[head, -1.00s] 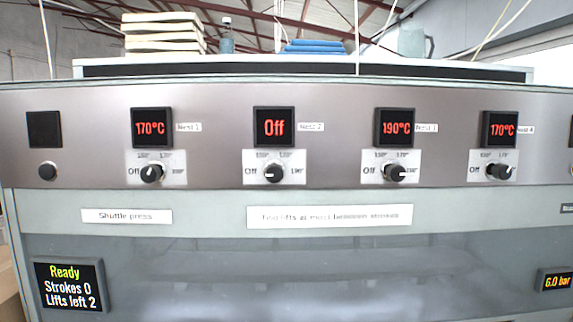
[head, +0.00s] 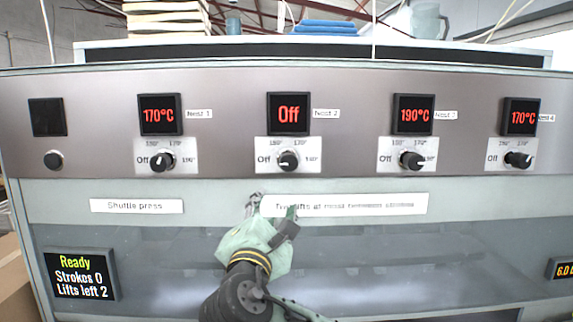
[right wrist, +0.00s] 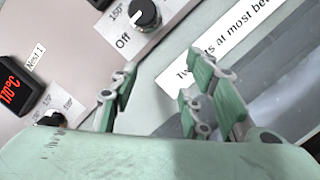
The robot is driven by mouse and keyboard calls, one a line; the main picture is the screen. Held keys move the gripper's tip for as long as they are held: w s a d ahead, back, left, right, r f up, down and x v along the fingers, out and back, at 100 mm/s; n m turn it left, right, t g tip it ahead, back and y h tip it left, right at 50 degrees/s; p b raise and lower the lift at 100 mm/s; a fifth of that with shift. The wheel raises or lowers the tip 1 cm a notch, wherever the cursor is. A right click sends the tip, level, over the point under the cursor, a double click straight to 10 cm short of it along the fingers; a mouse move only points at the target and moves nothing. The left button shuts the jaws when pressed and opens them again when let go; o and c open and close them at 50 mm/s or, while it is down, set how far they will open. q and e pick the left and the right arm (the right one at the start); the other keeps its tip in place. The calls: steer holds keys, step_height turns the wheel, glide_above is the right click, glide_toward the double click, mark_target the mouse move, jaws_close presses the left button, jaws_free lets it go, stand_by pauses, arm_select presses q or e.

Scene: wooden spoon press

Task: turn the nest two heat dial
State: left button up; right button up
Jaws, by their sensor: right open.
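The nest two dial (head: 289,161) is a black knob on a white scale plate, its light pointer turned left toward "Off". Its display (head: 288,115) above reads "Off" in red. My right gripper (head: 272,208) is below the dial and a little left of it, in front of the long label strip, apart from the dial. In the right wrist view my right gripper (right wrist: 165,88) has its green fingers spread with nothing between them. The nest two dial (right wrist: 145,13) shows there at the top, beyond the fingertips. My left gripper is not in view.
Beside it are the nest one dial (head: 160,161), the nest three dial (head: 412,160) and the nest four dial (head: 517,160). A status screen (head: 80,275) reads Ready, Strokes 0, Lifts left 2. The panel in front of the dials is clear.

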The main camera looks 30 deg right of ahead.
steer(key=h, duration=0.2)
glide_toward(286, 164)
steer(key=w+d, duration=0.1)
steer(key=p+x, duration=0.1)
steer(key=x, duration=0.3)
steer(key=p+x, duration=0.2)
steer(key=x, duration=0.2)
steer(key=shift+s+r, duration=0.1)
steer(key=shift+r, duration=0.15)
steer(key=shift+w+d, duration=0.1)
steer(key=shift+w, duration=0.15)
steer(key=shift+c, duration=0.5)
steer(key=c, duration=1)
